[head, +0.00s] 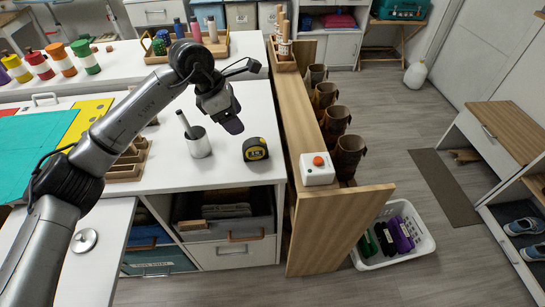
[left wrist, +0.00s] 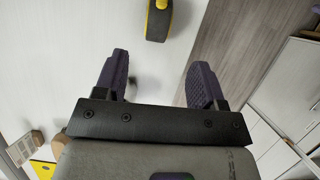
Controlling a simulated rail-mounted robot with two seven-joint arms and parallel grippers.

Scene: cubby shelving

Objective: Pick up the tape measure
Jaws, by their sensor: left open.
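The black and yellow tape measure (head: 255,149) lies on the white tabletop near its right edge. It also shows at the top of the left wrist view (left wrist: 158,20), partly cut off by the frame edge. My left gripper (head: 229,122) is above the table, to the left of and above the tape measure in the head view. In the left wrist view its two dark fingers (left wrist: 158,78) stand apart with nothing between them, and the tape measure lies beyond the fingertips. My right gripper is not in either view.
A wooden shelf with a white box with an orange button (head: 318,168) borders the table on the right. Bottles in a wooden tray (head: 217,46) stand behind. White tabletop is clear around the tape measure.

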